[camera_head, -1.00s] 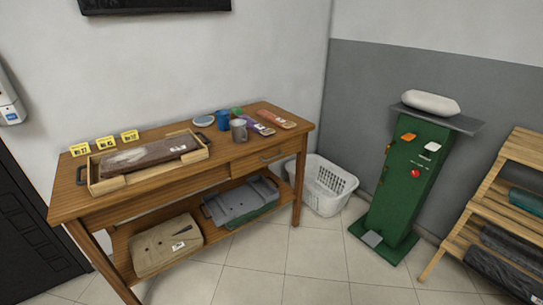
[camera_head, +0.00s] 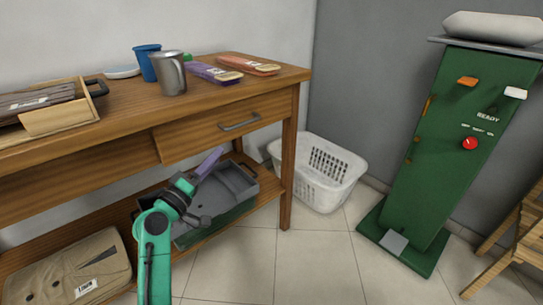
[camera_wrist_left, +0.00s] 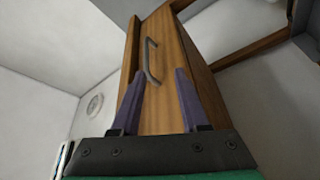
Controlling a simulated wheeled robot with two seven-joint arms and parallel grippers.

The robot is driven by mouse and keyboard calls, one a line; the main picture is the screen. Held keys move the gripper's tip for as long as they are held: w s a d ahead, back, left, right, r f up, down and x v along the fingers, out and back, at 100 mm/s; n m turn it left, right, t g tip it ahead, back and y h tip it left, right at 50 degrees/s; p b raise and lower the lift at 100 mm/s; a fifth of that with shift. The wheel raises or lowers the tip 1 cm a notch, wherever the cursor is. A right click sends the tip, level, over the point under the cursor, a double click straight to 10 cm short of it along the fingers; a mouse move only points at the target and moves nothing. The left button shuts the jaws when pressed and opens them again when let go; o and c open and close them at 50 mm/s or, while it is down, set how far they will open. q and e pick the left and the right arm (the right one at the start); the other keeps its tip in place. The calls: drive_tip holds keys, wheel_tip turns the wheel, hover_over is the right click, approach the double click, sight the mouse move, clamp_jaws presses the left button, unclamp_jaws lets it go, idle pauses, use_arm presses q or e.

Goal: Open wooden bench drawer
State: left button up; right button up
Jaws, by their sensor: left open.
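The wooden bench (camera_head: 130,119) stands against the wall at the left in the head view. My left gripper (camera_head: 214,155) is in front of the bench, below and left of the handle, with purple fingers. In the left wrist view the two purple fingers (camera_wrist_left: 159,88) are apart and empty. My right gripper is not in view.
A white laundry basket (camera_head: 317,172) stands right of the bench, and a green machine (camera_head: 430,140) further right. A grey bin (camera_head: 232,184) and a folded beige bag (camera_head: 70,272) lie on the lower shelf. Tiled floor before the basket is clear.

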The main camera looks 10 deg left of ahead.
sight(244, 124)
use_arm(q)
drive_tip(key=x, duration=0.4)
drive_tip(key=r+x, duration=0.1)
drive_tip(key=x, duration=0.4)
drive_tip(key=d+r+x, duration=0.1)
drive_tip(key=x, duration=0.4)
drive_tip(key=shift+s+r, duration=0.2)
drive_tip(key=shift+s, duration=0.25)
clamp_jaws()
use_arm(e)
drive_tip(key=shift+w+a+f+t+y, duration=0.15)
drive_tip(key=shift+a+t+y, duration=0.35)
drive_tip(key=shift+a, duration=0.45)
